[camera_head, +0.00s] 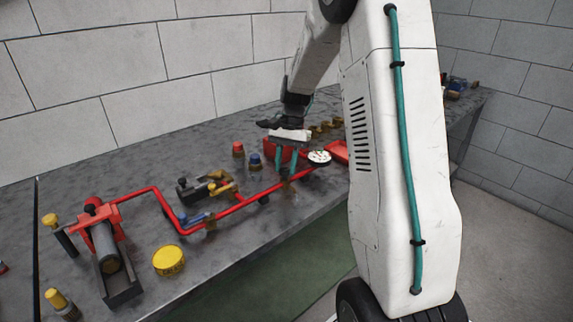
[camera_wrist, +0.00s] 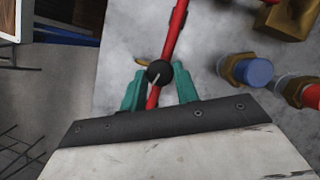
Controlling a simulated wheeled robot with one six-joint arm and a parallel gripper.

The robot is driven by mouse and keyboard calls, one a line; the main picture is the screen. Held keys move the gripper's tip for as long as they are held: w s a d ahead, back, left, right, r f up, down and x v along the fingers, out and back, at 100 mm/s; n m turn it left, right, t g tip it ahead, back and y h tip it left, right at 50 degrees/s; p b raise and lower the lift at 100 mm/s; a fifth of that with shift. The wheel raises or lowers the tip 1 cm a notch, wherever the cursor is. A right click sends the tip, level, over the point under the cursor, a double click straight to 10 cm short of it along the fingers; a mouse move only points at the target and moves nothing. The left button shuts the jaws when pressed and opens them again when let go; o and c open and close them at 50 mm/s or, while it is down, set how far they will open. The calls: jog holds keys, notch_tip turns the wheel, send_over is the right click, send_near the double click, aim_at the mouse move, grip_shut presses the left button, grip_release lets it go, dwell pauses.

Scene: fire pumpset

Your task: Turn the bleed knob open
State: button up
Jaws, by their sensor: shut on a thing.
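The bleed knob (camera_wrist: 159,72) is a round black knob with a pale pointer line, seen from above in the wrist view. It sits over the red pipe (camera_wrist: 173,40). My gripper (camera_wrist: 158,82) has its two teal fingers on either side of the knob, shut on it. The pale line runs obliquely across the knob's top. In the head view my gripper (camera_head: 285,173) points down at the red pipe (camera_head: 248,201), and the knob is hidden by the fingers.
A round white-faced gauge (camera_head: 319,157) stands close right of my gripper. A yellow round cap (camera_head: 168,261) lies near the bench's front. The wall is behind.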

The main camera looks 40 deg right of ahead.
jog(key=n, duration=0.2)
jog(key=n+g+h, duration=0.1)
jog(key=n, duration=0.1)
jog(key=shift+w+a+n, duration=0.15)
jog(key=shift+w+n, duration=0.05)
jog(key=shift+n, duration=0.1)
jog(key=shift+a+n+g+h, duration=0.15)
jog(key=shift+n+h, duration=0.35)
jog(key=shift+n, duration=0.6)
jog(key=shift+n+g+h, duration=0.25)
jog(key=shift+n+h, duration=0.25)
jog(key=shift+n, duration=0.6)
jog(key=o, duration=1)
jog(key=shift+c, duration=0.2)
jog(key=v, duration=0.8)
